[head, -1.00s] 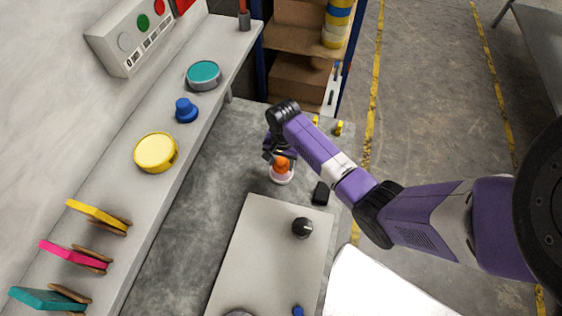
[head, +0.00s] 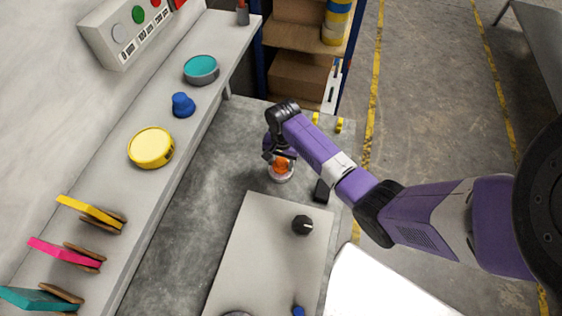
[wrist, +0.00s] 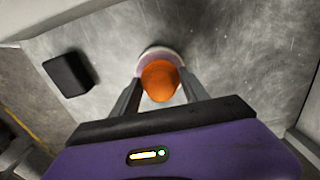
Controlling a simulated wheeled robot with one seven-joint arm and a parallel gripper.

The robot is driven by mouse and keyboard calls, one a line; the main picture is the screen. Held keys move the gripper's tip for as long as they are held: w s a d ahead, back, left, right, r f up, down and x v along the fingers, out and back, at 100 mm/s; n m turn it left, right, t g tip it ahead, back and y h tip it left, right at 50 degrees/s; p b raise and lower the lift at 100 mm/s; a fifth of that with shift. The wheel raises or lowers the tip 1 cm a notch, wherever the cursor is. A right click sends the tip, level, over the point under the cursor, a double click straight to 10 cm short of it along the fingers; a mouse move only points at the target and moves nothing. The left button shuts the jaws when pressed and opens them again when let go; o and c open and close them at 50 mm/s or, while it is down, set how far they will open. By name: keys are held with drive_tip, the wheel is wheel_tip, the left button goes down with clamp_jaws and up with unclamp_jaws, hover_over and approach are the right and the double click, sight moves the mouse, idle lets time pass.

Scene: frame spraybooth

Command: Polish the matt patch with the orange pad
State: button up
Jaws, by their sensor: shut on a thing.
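The orange pad (head: 281,166) has a rounded orange knob above a pale disc and stands on the grey bench top beyond the far edge of a light grey panel (head: 262,240). It also shows in the wrist view (wrist: 160,80). My gripper (head: 279,157) is over it, with its two fingers (wrist: 162,92) shut on the knob from either side. The disc looks to be resting on the bench. The gripper hides part of the knob in the head view. I cannot make out a matt patch on the panel.
A black block (head: 321,190) stands just right of the pad. A dark knob (head: 302,225) and a small blue piece (head: 298,311) are on the panel. A ledge at left holds a yellow tin (head: 150,148), a teal tin (head: 201,69) and coloured pads. Bare bench lies left of the panel.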

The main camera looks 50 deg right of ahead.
sight(281, 163)
drive_tip(key=shift+f, duration=0.6)
idle(1.8)
wheel_tip(281, 163, up, 7)
drive_tip(key=p, duration=0.7)
drive_tip(key=shift+r, duration=0.1)
idle(1.0)
drive_tip(key=shift+s+a+r+n, duration=0.15)
drive_tip(key=shift+s+n, duration=0.15)
drive_tip(key=shift+n, duration=0.2)
drive_tip(key=w+a+r+n, duration=0.1)
drive_tip(key=a+r+n, duration=0.5)
drive_tip(key=a, duration=0.4)
drive_tip(key=w+a+r+n, duration=0.1)
drive_tip(key=a+r+n, duration=0.6)
drive_tip(key=a, duration=0.3)
drive_tip(key=shift+w, duration=0.25)
